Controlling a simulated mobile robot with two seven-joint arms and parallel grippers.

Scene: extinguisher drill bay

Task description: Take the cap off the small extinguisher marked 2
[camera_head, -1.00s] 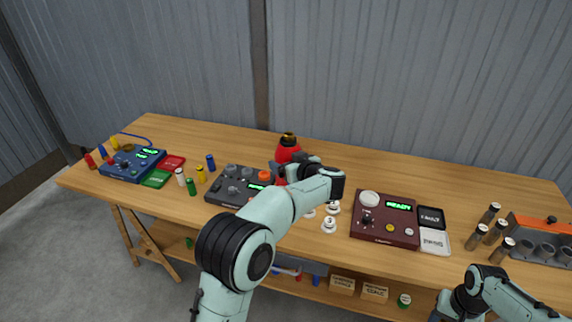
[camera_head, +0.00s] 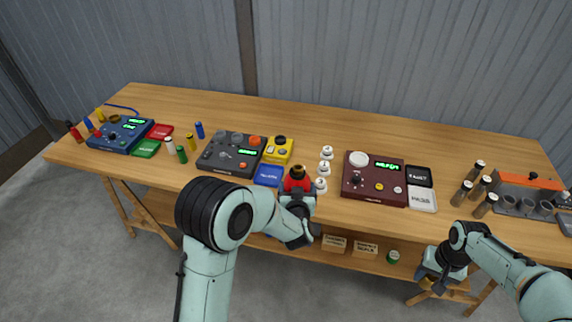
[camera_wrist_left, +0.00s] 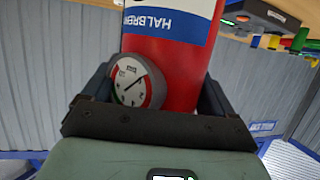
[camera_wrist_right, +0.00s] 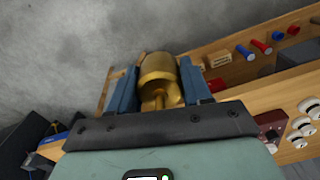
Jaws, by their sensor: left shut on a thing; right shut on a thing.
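My left gripper (camera_head: 298,200) is shut on a red extinguisher (camera_head: 296,184) at the front edge of the bench, near the middle. Its top is dark and brass-coloured. The left wrist view shows its red body (camera_wrist_left: 180,78), a blue and white label and a round pressure gauge (camera_wrist_left: 138,82). No number 2 is readable on it. My right gripper (camera_head: 432,280) is shut on a brass-coloured rounded piece (camera_wrist_right: 160,82), in front of the bench at lower right. The piece has a narrow stem towards the gripper. I cannot tell whether it is the cap.
Three numbered white pieces (camera_head: 326,168) stand right of the extinguisher, beside a maroon console (camera_head: 372,196). A grey console (camera_head: 220,160), a yellow box (camera_head: 279,150) and a blue tray (camera_head: 268,175) lie left. Dark cylinders (camera_head: 461,193) stand at right. The bench's back strip is clear.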

